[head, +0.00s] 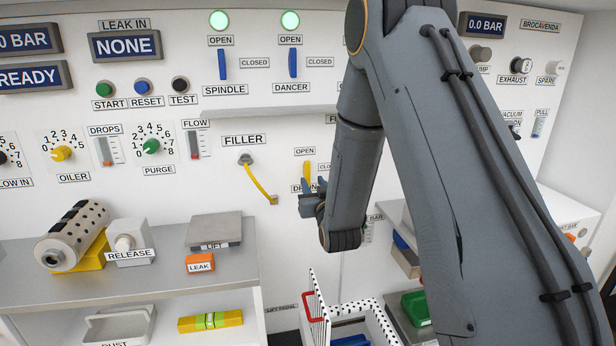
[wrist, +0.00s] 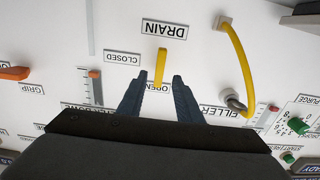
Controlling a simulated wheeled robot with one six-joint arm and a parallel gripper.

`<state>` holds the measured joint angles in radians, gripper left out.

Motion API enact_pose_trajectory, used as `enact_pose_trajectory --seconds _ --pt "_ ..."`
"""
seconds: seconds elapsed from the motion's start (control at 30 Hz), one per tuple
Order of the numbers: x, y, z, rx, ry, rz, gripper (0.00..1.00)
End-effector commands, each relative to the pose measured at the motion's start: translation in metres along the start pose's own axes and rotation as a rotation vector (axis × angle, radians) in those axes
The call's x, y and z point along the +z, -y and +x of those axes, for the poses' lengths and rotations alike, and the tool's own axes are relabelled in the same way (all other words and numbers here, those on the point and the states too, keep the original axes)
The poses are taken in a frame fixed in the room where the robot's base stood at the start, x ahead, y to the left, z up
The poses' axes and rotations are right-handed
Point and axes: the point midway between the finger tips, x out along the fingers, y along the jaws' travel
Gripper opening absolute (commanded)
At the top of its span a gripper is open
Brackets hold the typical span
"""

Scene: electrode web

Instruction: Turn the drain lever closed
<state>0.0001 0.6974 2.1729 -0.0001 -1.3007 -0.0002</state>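The drain lever (wrist: 161,67) is a short yellow handle on the white panel. In the wrist view, which is turned over, it runs from near the DRAIN label (wrist: 164,30) toward the OPEN label (wrist: 157,87); the CLOSED label (wrist: 122,57) is off to its side. In the head view the lever (head: 307,171) stands upright below OPEN, its lower part hidden by my gripper (head: 304,191). In the wrist view my gripper (wrist: 159,80) is open, its fingers on either side of the lever's free end, with gaps showing on both sides.
A yellow filler hose (head: 262,184) hangs left of the lever, fairly close to my gripper. A shelf with a release block (head: 128,240) and a lift plate (head: 214,230) juts out at lower left. An open spotted box (head: 345,310) stands below.

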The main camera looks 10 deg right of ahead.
Motion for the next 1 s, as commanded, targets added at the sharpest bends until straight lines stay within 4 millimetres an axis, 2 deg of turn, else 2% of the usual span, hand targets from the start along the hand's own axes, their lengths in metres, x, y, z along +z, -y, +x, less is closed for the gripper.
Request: enact_pose_trajectory --seconds 0.3,0.47,0.63,0.87,1.0 --pt "-0.001 0.000 0.046 0.000 -0.001 0.000 0.32" --pt "-0.001 0.000 0.064 0.000 0.000 0.000 0.32" --pt "-0.001 0.000 0.072 0.000 0.001 0.000 0.32" --pt "-0.001 0.000 0.072 0.000 0.001 0.000 0.32" --pt "-0.001 0.000 0.072 0.000 0.001 0.000 0.08"
